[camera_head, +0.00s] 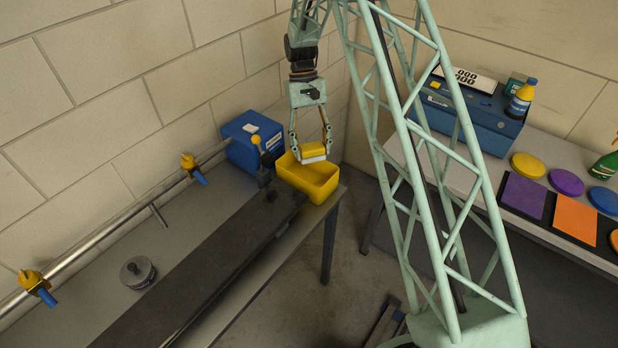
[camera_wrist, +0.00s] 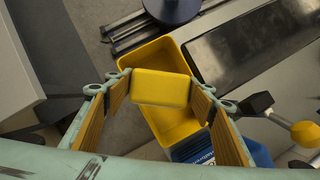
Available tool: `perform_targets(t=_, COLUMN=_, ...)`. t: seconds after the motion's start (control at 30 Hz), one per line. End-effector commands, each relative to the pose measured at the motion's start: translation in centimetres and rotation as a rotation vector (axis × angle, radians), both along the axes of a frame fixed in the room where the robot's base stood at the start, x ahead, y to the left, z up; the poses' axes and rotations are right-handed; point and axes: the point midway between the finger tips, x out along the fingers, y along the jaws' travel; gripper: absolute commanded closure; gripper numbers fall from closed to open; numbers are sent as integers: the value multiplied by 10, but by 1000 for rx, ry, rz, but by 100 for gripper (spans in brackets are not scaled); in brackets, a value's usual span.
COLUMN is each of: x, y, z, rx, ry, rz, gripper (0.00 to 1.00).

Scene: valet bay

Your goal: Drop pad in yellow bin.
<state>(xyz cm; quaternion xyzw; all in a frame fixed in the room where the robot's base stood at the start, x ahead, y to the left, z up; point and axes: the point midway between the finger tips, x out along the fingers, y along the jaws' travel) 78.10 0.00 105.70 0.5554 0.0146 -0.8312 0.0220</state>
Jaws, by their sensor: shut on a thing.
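My gripper (camera_head: 312,140) is shut on a pad (camera_head: 313,152), which shows a yellow body and a white face in the head view. The pad's yellow side (camera_wrist: 161,87) fills the space between my fingers in the wrist view. The open yellow bin (camera_head: 309,184) stands at the far end of the bench, and it also shows in the wrist view (camera_wrist: 140,64). My gripper holds the pad above the bin's opening, nearer its back side. The pad hides part of the bin's inside in the wrist view. The visible part of the bin's floor is bare.
A rail with clamps (camera_head: 190,166) runs along the wall. Another table (camera_head: 475,145) at right holds a blue case, a bottle, coloured round pads and square sheets.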

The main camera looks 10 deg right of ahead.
Motion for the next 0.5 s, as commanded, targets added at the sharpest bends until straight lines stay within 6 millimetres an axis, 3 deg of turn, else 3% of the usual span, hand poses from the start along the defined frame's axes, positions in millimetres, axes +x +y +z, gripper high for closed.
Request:
perform_targets(t=0.03, x=0, y=0, z=0, rx=0, ry=0, rz=0, gripper=63)
perform_targets(t=0.07, x=0, y=0, z=0, rx=0, ry=0, rz=0, gripper=47)
perform_targets(t=0.2, x=0, y=0, z=0, rx=0, ry=0, rz=0, gripper=34)
perform_targets(t=0.5, x=0, y=0, z=0, rx=0, ry=0, rz=0, gripper=34)
